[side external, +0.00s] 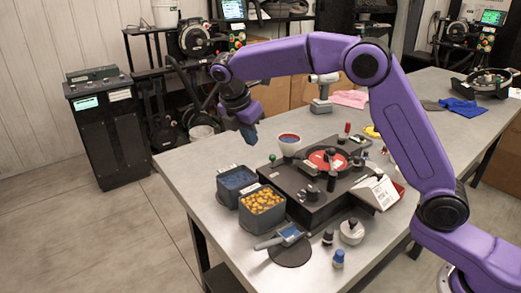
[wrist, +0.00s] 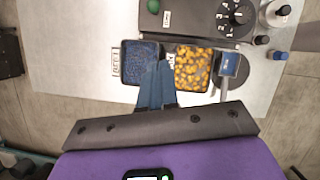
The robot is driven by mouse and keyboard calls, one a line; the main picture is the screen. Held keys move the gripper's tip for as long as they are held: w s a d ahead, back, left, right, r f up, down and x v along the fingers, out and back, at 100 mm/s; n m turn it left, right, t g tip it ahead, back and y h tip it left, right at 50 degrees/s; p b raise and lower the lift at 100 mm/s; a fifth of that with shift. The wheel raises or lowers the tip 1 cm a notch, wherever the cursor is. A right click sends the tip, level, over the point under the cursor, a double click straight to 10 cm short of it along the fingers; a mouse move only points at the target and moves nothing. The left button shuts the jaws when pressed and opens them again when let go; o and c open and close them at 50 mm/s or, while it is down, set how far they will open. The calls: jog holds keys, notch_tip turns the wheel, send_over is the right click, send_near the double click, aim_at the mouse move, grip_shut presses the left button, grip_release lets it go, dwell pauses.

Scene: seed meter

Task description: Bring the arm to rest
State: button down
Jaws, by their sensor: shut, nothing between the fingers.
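My purple arm reaches over the table, and my gripper (side external: 249,135) hangs in the air above the table's left part, with its blue fingers pointing down. In the wrist view my gripper (wrist: 157,66) has its fingers together with nothing between them. The fingers are apart from everything on the table.
The black seed meter (side external: 309,205) with a red disc stands on the table right of the bins. A white cup (side external: 289,146), a blue scoop (side external: 284,236) on a dark round pad and small knobbed pieces are around it. A drill (side external: 322,95) stands behind. The table's left corner is clear.

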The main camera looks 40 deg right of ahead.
jog(key=s+d+f+m+y, duration=0.1)
jog(key=s+d+m, duration=0.1)
jog(key=s, duration=1.1)
jog(key=s+d+f+m+y, duration=0.2)
jog(key=s+d+m, duration=0.1)
jog(key=s, duration=1)
jog(key=s+d+f+m+g+y, duration=0.1)
jog(key=s+d+f+m, duration=0.1)
jog(key=s, duration=1)
jog(key=shift+s+d+m+y, duration=0.35)
jog(key=shift+d+m, duration=0.35)
jog(key=shift+d, duration=0.25)
